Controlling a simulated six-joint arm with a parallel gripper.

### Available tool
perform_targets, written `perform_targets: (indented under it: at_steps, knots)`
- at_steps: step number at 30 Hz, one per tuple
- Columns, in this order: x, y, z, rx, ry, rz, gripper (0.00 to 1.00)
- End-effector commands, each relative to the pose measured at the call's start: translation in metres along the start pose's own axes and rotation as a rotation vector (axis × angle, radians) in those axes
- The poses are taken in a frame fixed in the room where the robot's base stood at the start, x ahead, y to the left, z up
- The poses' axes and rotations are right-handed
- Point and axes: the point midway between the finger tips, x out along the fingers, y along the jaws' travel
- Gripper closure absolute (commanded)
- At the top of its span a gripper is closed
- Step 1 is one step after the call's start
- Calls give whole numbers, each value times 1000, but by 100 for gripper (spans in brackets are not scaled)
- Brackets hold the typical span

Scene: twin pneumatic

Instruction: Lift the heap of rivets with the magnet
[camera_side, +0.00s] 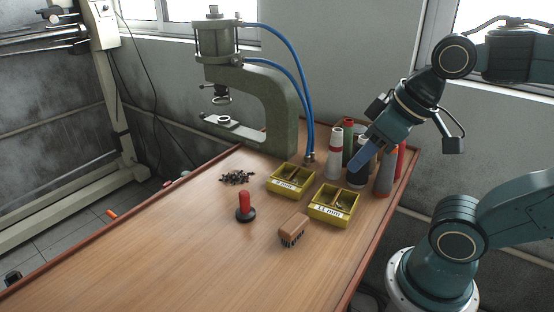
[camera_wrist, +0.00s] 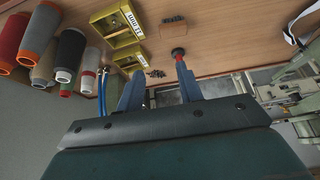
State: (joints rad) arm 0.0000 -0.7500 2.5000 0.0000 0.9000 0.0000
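The magnet (camera_side: 245,214), with a red handle (camera_side: 244,199) and a black round base, stands upright on the wooden table. The heap of dark rivets (camera_side: 237,177) lies loose behind it, apart from it. In the wrist view the magnet (camera_wrist: 179,53) is partly covered by the right finger, and the rivets (camera_wrist: 155,73) appear between the fingers. My gripper (camera_side: 357,166) is raised at the table's right side, in front of the spools. In the wrist view my gripper (camera_wrist: 159,77) is open and empty, its two blue fingers well apart.
Two yellow bins (camera_side: 290,187) (camera_side: 335,214) stand right of the heap. A brown brush (camera_side: 293,229) lies nearer the front. Several thread spools (camera_side: 334,153) crowd the back right corner. A green press (camera_side: 277,110) with blue hoses rises behind the rivets. The left front table is clear.

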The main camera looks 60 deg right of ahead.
Motion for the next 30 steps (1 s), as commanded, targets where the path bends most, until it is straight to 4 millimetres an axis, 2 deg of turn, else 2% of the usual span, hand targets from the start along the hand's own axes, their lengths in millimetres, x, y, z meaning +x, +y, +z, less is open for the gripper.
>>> perform_targets:
  at_steps: [8, 11, 23, 30]
  knots:
    - [0, 0, 0, 0, 0, 0, 64]
    - [0, 0, 0, 0, 0, 0, 53]
    - [0, -1, -3, 20, -4, -3, 53]
    - [5, -5, -21, 162, -38, -21, 53]
